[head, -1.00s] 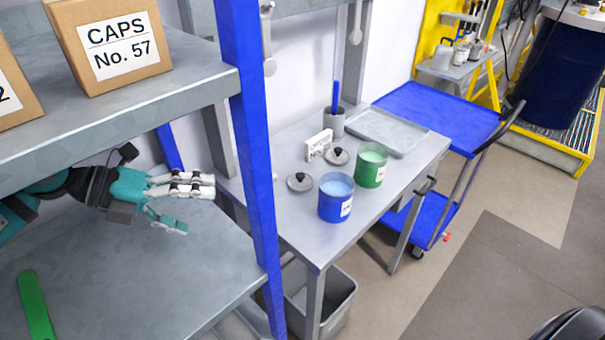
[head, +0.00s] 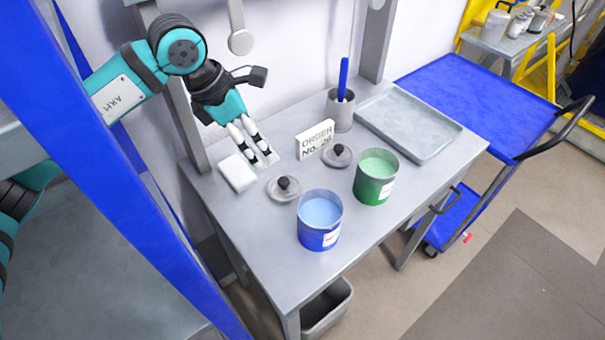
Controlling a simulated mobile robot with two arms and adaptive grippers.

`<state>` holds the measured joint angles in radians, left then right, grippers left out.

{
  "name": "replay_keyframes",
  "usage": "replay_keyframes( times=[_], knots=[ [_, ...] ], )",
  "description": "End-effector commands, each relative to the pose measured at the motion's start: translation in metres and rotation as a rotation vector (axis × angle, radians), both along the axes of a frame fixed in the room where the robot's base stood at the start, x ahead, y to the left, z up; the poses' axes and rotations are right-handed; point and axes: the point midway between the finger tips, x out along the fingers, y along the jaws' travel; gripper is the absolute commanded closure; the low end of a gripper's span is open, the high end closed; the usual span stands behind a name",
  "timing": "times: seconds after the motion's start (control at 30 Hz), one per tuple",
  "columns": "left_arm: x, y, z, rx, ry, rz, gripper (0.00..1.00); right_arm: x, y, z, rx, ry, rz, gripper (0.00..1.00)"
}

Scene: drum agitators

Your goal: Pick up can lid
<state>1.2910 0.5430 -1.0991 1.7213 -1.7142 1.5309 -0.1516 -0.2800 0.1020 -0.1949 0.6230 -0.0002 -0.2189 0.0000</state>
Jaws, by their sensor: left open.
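Two grey can lids with black knobs lie flat on the grey table. One lid (head: 273,193) is beside the blue can (head: 320,228), and the other lid (head: 347,162) is behind the green can (head: 374,184). Both cans stand upright and uncovered, with pale blue and pale green contents. My left gripper (head: 262,160) is open and empty, pointing down over the back left of the table, behind the nearer lid and apart from it. My right gripper is not in view.
A white block (head: 238,173) lies left of the lids. An order sign (head: 314,140), a grey cup (head: 340,112) with a blue-handled tool and a grey tray (head: 380,108) stand behind. A blue shelf post (head: 95,150) rises at left. A blue cart (head: 470,95) is at right.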

Motion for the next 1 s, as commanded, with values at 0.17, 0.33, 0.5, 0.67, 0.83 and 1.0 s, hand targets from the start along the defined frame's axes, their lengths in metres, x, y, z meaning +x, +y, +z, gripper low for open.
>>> replay_keyframes(
  times=[0.17, 0.33, 0.5, 0.67, 0.83, 1.0],
  knots=[
    [0.003, -0.013, -0.031, 0.001, 0.007, -0.002, 0.0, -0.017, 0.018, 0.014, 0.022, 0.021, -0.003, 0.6],
    [0.007, -0.027, -0.066, 0.0, 0.008, 0.0, 0.0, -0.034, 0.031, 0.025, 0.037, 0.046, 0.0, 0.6],
    [0.01, -0.036, -0.093, -0.001, 0.007, 0.001, 0.0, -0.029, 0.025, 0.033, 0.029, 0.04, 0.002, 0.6],
    [0.012, -0.04, -0.105, -0.001, 0.004, 0.0, 0.0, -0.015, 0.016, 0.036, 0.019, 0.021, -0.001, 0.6],
    [0.011, -0.042, -0.12, 0.0, 0.009, 0.002, 0.0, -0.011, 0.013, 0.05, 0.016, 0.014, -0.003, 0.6],
    [0.013, -0.049, -0.146, -0.002, 0.007, 0.002, 0.0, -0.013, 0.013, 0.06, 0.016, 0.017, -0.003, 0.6]
  ],
)
